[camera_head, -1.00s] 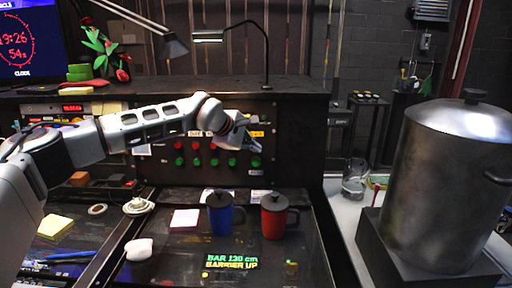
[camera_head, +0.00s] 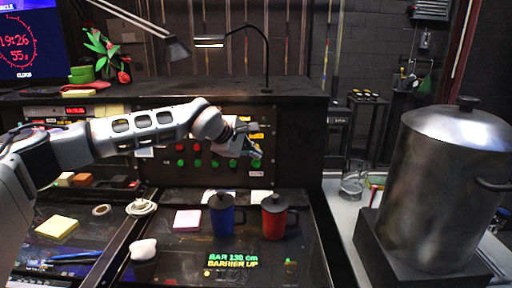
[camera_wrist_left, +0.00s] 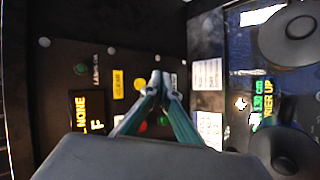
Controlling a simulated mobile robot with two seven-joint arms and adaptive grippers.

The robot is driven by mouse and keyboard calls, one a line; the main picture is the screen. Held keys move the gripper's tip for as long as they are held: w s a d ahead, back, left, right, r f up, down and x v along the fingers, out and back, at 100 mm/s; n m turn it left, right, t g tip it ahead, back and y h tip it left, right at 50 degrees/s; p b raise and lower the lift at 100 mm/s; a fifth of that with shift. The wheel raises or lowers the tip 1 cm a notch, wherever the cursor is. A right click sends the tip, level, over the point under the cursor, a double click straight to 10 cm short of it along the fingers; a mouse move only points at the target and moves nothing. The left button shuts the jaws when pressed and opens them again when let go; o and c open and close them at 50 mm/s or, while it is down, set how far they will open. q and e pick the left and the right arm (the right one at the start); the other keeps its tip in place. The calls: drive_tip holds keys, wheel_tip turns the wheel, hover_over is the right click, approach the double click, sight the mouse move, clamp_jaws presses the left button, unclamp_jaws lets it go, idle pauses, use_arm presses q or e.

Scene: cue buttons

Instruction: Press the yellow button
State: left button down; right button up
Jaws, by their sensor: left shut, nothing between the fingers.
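My left gripper (camera_head: 257,152) is in front of the right part of a dark button panel (camera_head: 172,174), its fingers together and empty. In the left wrist view the fingertips (camera_wrist_left: 161,76) meet over the panel, with no visible contact I can confirm. The panel carries red buttons and green buttons (camera_head: 197,163); a green button (camera_wrist_left: 80,69) also shows in the wrist view. Yellow patches on the panel, such as the yellow label (camera_wrist_left: 118,84), look like labels. My right gripper is not in view.
A blue mug (camera_head: 222,217) and a red mug (camera_head: 274,218) stand on the dark table below the panel. A black desk lamp (camera_head: 267,62) rises above it. A large metal pot (camera_head: 450,190) stands at the right. Lit text (camera_head: 232,259) reads "BARRIER UP".

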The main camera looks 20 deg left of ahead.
use_arm(q)
drive_tip(key=shift+s+d+r, duration=0.1)
drive_tip(key=shift+s+d, duration=0.05)
drive_tip(key=shift+s, duration=0.35)
drive_tip(key=shift+s+d, duration=0.15)
drive_tip(key=shift+s, duration=0.35)
